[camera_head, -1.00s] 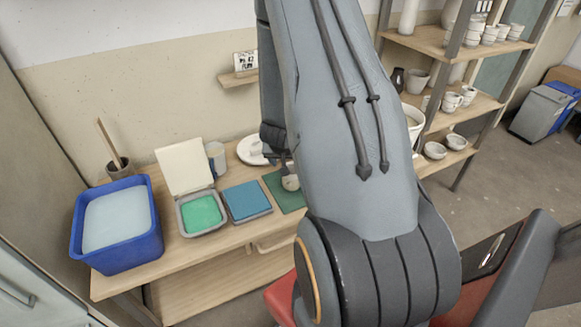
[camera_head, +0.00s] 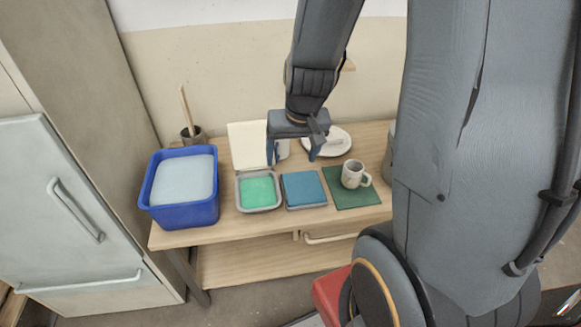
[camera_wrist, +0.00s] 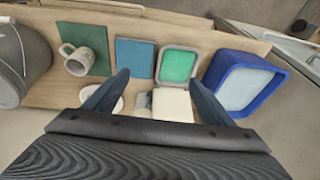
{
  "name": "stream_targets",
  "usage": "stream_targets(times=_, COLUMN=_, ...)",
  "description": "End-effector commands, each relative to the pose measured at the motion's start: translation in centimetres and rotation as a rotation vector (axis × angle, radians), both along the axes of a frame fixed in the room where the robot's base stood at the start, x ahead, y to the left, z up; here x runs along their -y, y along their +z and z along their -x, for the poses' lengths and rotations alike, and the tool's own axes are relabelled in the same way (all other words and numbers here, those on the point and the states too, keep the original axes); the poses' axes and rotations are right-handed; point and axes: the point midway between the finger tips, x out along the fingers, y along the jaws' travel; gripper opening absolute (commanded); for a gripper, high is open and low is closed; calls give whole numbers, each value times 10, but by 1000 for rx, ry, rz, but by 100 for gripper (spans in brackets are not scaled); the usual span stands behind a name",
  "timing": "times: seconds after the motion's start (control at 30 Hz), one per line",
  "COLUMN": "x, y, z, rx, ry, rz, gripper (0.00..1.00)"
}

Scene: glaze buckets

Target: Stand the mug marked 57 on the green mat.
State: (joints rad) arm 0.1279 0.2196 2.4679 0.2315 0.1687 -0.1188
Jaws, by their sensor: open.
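A pale speckled mug (camera_head: 351,175) stands upright on the green mat (camera_head: 345,200), its handle to the right. No number is readable on it. In the wrist view the mug (camera_wrist: 80,62) shows at upper left on the mat (camera_wrist: 97,38). My gripper (camera_head: 293,152) is open and empty, left of the mug and clear of it, above the back of the bench. Its two fingers spread wide at the bottom of the wrist view (camera_wrist: 157,90), with nothing between them held.
A blue tub (camera_head: 184,212), an open green-filled tray (camera_head: 258,193) and a blue pad (camera_head: 304,190) line the bench left of the mat. A white plate (camera_head: 341,140), a pale cup (camera_head: 283,149) and a pot with a stick (camera_head: 194,136) stand behind. A grey bucket (camera_wrist: 20,65) flanks the mat.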

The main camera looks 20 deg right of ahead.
Motion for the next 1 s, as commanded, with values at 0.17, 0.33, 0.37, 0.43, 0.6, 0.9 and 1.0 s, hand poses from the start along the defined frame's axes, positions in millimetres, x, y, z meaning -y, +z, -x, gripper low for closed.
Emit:
stream_targets(times=0.17, x=-38, y=27, z=53, rx=-97, ry=164, rz=23, gripper=77)
stream_targets(times=0.33, x=-45, y=35, z=76, rx=-143, ry=219, rz=47, gripper=77)
stream_targets(times=0.37, x=-46, y=36, z=78, rx=-147, ry=223, rz=49, gripper=77)
stream_targets(times=0.43, x=-46, y=36, z=80, rx=-150, ry=226, rz=50, gripper=77)
stream_targets(times=0.6, x=-46, y=36, z=79, rx=-150, ry=224, rz=50, gripper=77)
stream_targets(times=0.9, x=-45, y=16, z=78, rx=-167, ry=226, rz=48, gripper=77)
stream_targets(times=1.0, x=-45, y=18, z=78, rx=-167, ry=226, rz=48, gripper=77)
